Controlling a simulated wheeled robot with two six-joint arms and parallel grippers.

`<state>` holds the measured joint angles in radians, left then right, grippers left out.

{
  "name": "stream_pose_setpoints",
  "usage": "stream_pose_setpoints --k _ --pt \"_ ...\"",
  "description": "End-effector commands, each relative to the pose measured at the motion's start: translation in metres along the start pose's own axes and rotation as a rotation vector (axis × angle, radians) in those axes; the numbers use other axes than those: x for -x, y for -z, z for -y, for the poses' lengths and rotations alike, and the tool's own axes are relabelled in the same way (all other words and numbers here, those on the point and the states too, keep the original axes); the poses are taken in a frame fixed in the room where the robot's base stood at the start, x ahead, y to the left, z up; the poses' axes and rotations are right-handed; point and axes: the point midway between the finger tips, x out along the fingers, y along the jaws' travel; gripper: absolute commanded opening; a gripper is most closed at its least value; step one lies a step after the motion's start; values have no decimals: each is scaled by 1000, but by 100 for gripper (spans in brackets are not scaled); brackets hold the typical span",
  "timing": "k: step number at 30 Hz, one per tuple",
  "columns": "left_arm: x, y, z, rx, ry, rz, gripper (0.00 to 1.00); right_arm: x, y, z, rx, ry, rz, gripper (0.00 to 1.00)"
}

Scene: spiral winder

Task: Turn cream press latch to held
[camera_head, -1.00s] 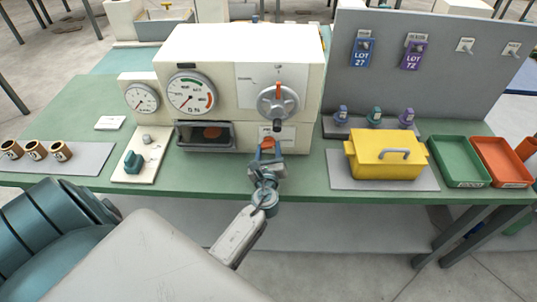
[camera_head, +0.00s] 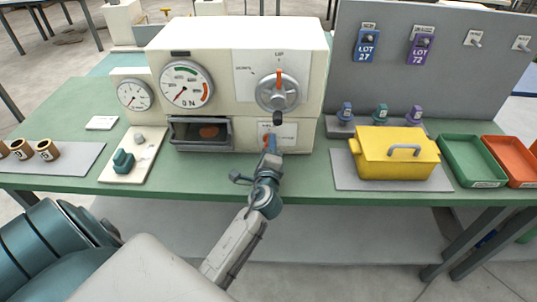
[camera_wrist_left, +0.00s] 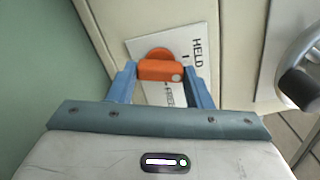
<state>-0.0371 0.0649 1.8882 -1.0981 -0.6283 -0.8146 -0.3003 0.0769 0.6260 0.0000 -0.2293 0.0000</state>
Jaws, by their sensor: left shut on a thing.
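The cream press (camera_head: 232,98) stands on the green table. Its orange latch (camera_wrist_left: 160,71) is on a white plate (camera_wrist_left: 139,48) low on the front, under the round dial knob. The plate reads HELD at one end, with a second, partly covered word near the fingers. My left gripper (camera_head: 270,146) is at this plate. In the left wrist view its blue fingers (camera_wrist_left: 160,79) are on either side of the latch handle, shut on it. The fingers hide most of the latch in the head view. My right gripper is not in view.
The grey dial knob (camera_head: 278,92) with an orange pointer sits just above the latch. A dark drawer opening (camera_head: 200,133) is to the left. A yellow lidded box (camera_head: 393,153) stands to the right, beside green (camera_head: 472,160) and orange trays (camera_head: 513,158).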

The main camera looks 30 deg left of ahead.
Motion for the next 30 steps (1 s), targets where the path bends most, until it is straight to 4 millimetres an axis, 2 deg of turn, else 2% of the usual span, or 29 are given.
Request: stream_pose_setpoints --k 3,12,30 --pt "0 1 -4 95 0 0 23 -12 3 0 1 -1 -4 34" --pt "0 1 -3 269 -2 1 23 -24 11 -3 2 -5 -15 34" --pt "0 0 -2 344 -4 0 23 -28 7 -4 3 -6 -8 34"
